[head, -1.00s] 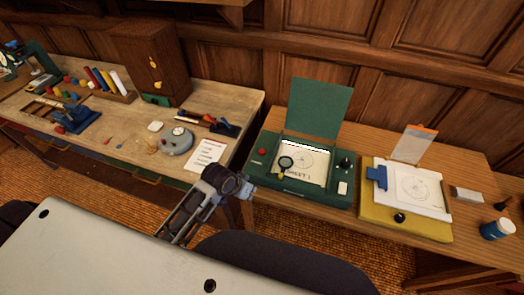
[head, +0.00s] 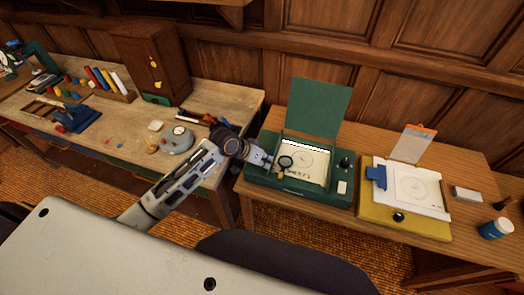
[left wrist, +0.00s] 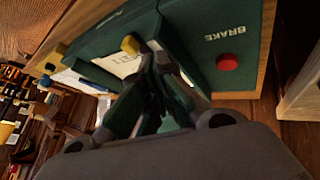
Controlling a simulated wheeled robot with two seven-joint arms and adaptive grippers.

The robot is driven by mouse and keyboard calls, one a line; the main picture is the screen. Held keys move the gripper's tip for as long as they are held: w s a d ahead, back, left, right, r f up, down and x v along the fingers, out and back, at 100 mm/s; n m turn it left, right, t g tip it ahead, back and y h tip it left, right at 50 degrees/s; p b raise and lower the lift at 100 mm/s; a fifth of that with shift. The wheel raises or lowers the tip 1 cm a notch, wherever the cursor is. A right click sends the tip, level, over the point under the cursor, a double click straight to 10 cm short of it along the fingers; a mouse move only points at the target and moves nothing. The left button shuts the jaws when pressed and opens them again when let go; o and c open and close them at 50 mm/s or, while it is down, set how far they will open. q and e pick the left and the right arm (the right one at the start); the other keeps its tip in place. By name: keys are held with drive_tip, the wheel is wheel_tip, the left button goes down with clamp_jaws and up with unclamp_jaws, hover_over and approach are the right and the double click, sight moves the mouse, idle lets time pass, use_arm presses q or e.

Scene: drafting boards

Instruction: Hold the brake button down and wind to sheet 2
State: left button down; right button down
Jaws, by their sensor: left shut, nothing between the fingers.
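The green drafting box (head: 300,195) stands on the right table with its lid up. A black knob (head: 346,160) is on the box's right side. The red brake button (left wrist: 228,62), beside the word BRAKE, shows in the left wrist view; in the head view my left arm hides it. My left gripper (head: 270,161) is shut and empty over the box's left part. In the left wrist view its fingers (left wrist: 153,52) are to the left of the button. My right gripper is out of view.
A yellow board (head: 408,222) with a blue clip is to the right, with a blue jar (head: 496,229) beyond. The left bench (head: 110,135) is cluttered.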

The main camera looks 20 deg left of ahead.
use_arm(q)
drive_tip(key=w+a+r+n+t+h, duration=0.1)
drive_tip(key=w+a+r, duration=0.4)
drive_tip(key=w, duration=0.5)
drive_tip(key=shift+w+r+n, duration=0.25)
drive_tip(key=shift+r+n, duration=0.35)
drive_tip(key=shift+r, duration=0.1)
drive_tip(key=shift+f, duration=0.15)
drive_tip(key=shift+f+b, duration=2.6)
drive_tip(key=shift+f, duration=0.35)
drive_tip(key=shift+f+b, duration=0.5)
drive_tip(key=shift+f, duration=0.75)
drive_tip(key=shift+f, duration=0.45)
